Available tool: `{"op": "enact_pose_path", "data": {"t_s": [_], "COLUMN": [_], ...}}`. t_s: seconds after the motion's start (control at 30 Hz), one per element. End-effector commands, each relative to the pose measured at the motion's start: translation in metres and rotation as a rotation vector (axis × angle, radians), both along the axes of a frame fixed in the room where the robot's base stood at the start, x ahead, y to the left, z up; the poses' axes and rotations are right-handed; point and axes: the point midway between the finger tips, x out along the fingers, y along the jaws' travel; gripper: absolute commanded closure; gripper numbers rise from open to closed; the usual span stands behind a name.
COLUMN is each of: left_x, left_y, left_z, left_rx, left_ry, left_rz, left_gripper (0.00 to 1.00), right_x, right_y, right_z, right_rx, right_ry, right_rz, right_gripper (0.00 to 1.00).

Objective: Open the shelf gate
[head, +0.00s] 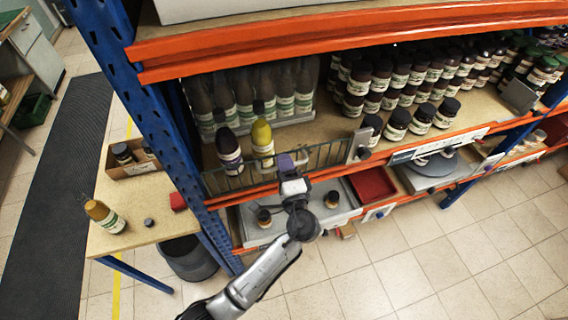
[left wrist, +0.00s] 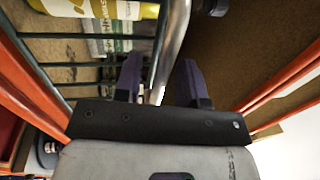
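The shelf gate (head: 240,176) is a low dark wire fence along the front edge of the middle shelf. It stands upright across the shelf front, before the bottles. A pale end post with a dark knob (head: 364,153) is at its right end. My left gripper (head: 292,163) is at the gate's front, around the middle of its length. In the left wrist view, its two purple fingers (left wrist: 160,80) are apart, with a grey metal bar (left wrist: 168,50) running between them. Gate wires (left wrist: 70,64) show left of the bar. I cannot tell whether the fingers touch it. My right gripper is not visible.
A dark bottle (head: 229,152) and a yellow bottle (head: 262,140) stand close behind the gate. Many dark jars (head: 400,80) fill the shelf to the right. Below are a grey tray (head: 338,205) with small jars and a red bin (head: 372,184). The tiled floor in front is clear.

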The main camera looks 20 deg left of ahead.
Motion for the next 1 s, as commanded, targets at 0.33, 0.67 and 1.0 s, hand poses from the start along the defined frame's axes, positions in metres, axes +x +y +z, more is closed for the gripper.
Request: {"op": "enact_pose_path", "data": {"t_s": [0.33,0.67,1.0], "left_x": [0.0,-0.0001,-0.0005], "left_y": [0.0002,0.0001,0.0006], "left_z": [-0.0001,-0.0003,-0.0014], "left_rx": [0.0,0.0,0.001], "left_ry": [0.0,0.0,0.0], "left_rz": [0.0,0.0,0.002], "left_gripper": [0.77,1.0,1.0], "right_x": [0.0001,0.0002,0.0], "right_y": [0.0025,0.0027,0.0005], "right_z": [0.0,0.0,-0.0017], "right_rx": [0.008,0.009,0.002], "right_ry": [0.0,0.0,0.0], "right_rz": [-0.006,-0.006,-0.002], "right_gripper": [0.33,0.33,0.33]}}
